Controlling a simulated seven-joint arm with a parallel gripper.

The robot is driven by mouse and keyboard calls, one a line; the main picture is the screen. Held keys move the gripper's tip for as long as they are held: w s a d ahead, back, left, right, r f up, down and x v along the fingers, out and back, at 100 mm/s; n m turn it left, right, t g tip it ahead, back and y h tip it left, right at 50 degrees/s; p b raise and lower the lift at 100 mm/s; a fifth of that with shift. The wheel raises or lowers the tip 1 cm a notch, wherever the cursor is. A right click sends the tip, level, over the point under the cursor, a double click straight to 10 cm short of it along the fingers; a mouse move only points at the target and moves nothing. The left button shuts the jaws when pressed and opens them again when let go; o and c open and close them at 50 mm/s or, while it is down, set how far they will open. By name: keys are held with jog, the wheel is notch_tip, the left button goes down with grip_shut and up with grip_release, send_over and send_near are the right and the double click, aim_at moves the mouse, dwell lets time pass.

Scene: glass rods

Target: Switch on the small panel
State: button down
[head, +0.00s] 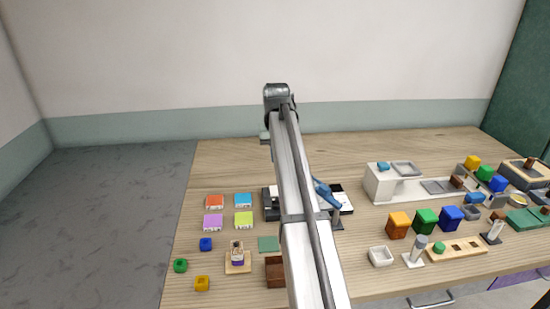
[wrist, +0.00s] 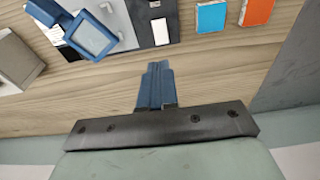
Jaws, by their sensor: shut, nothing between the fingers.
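My gripper (wrist: 155,72) shows in the wrist view with its blue fingers together and nothing between them. It is over bare wood, apart from the dark panel (wrist: 141,14), which has white pieces on it. The panel's white switch-like piece (wrist: 160,31) lies just beyond the fingertips in the picture. A blue frame with a pale window (wrist: 92,38) stands left of it. In the head view my arm covers the middle of the panel (head: 270,205), and the blue part (head: 325,192) shows at its right. The gripper fingers are not clear there. I cannot tell the switch's state.
Orange (head: 215,201), blue (head: 243,200), purple and lime blocks lie left of the panel. A white stepped unit (head: 378,185) stands to the right, with several coloured blocks beyond it. The wooden table (head: 225,155) is clear behind the panel, towards the wall.

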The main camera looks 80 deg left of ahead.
aim_at(274, 188)
jog(key=shift+a, duration=0.1)
jog(key=shift+a+r, duration=0.2)
jog(key=shift+a, duration=0.35)
jog(key=f, duration=0.4)
jog(key=a+f, duration=0.1)
jog(key=f, duration=0.4)
jog(key=a+f, duration=0.1)
jog(key=f, duration=0.3)
jog(key=shift+f, duration=0.3)
jog(key=shift+a+f, duration=0.1)
jog(key=shift+f, duration=0.05)
